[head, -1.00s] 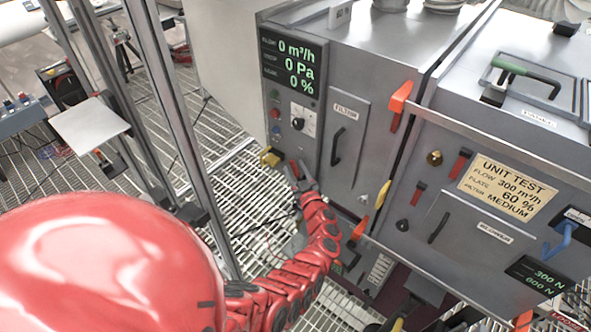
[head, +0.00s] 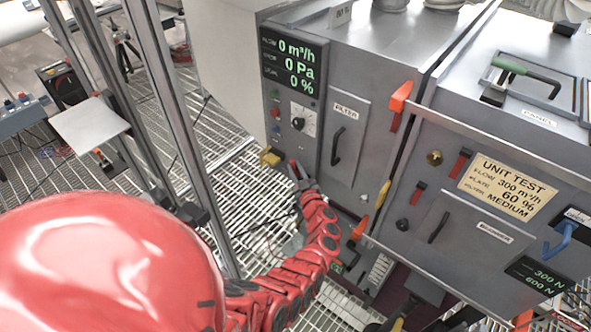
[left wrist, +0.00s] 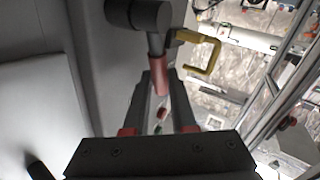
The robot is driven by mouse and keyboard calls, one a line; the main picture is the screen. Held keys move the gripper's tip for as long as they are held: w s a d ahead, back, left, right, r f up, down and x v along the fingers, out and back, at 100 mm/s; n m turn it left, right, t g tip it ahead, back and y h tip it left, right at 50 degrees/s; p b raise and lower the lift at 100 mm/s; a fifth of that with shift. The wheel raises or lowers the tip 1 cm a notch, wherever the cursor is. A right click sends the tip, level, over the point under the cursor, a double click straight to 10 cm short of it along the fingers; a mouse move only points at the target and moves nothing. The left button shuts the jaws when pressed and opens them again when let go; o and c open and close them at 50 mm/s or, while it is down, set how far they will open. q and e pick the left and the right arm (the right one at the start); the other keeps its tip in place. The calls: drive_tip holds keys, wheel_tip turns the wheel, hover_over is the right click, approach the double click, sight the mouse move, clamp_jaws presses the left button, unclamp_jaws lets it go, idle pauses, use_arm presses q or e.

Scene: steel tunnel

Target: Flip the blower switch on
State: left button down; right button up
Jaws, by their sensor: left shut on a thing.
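My left gripper (head: 299,181) is at the lower part of the grey control panel, below the knobs. In the left wrist view its two dark fingers (left wrist: 162,118) are shut on a lever with a red sleeve (left wrist: 159,80) and a dark grey shaft and pivot. This lever seems to be the blower switch; no label for it is readable. In the head view the gripper mostly hides it. The panel display (head: 292,67) reads 0 m³/h, 0 Pa and 0 %. My right gripper is not in view.
A yellow handle (left wrist: 211,55) juts out close beside the lever; it also shows in the head view (head: 269,157). A filter door (head: 344,140) with a dark handle is to the right. Open grating floor lies below.

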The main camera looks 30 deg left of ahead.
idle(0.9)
use_arm(q)
drive_tip(key=shift+f+b, duration=0.15)
drive_tip(key=shift+b, duration=0.15)
drive_tip(key=d+m+t+y+b, duration=0.1)
drive_tip(key=b, duration=0.2)
drive_tip(key=shift+d+r+m+t+y, duration=0.2)
drive_tip(key=shift+d+m+t+y, duration=0.2)
drive_tip(key=c, duration=0.7)
unclamp_jaws()
drive_tip(key=shift+c, duration=0.2)
